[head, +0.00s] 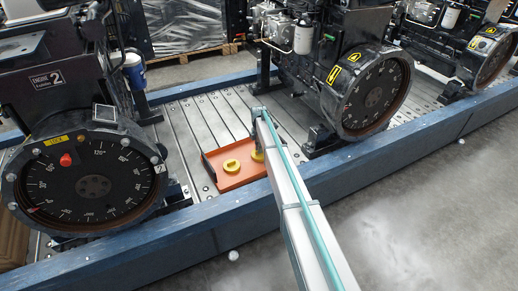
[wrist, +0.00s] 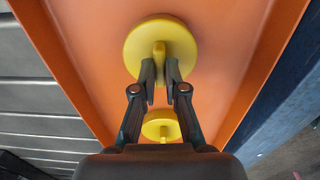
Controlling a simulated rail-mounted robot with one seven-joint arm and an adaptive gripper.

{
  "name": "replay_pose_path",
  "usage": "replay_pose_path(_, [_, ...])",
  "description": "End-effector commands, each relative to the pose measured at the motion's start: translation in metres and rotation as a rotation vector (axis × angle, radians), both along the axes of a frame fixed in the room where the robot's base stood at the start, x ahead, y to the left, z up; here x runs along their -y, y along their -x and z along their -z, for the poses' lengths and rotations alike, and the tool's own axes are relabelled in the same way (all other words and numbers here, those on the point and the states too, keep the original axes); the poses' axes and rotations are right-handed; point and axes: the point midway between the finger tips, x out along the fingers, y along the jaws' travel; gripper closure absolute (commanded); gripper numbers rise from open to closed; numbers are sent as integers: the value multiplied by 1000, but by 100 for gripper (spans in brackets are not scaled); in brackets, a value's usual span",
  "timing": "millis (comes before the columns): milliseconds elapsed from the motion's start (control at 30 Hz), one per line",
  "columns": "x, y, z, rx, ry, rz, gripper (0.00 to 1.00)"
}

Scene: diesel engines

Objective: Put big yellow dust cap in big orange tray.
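The big orange tray (head: 226,181) lies on the slatted metal deck, and its floor fills much of the wrist view (wrist: 90,25). The big yellow dust cap (wrist: 138,42) is a round disc with an upright tab, over the tray floor. My gripper (wrist: 160,72) has its fingers close on both sides of that tab, seemingly gripping it. A second yellow cap (wrist: 148,128), looking smaller, lies nearer my palm, partly hidden by it. In the head view one yellow cap (head: 231,166) sits in the tray and another (head: 257,155) is partly behind my arm. I cannot tell whether the gripped cap touches the floor.
Engines with round black dial housings stand left (head: 95,190) and right (head: 372,95) of the tray. A blue beam (head: 130,250) runs along the deck's front edge. The tray's raised walls flank my gripper. Slatted deck between tray and left engine is clear.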

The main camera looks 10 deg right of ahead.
Motion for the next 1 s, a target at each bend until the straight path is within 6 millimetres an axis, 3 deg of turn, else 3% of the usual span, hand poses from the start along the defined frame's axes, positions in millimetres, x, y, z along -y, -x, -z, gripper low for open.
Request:
replay_pose_path(33, [0, 0, 0, 0, 0, 0, 82])
replay_pose_path(167, [0, 0, 0, 0, 0, 0, 64])
replay_pose_path(567, [0, 0, -6, 0, 0, 0, 64])
replay_pose_path(767, [0, 0, -34, 1, 0, 0, 64])
replay_pose_path(1000, [0, 1, -82, 1, 1, 0, 64])
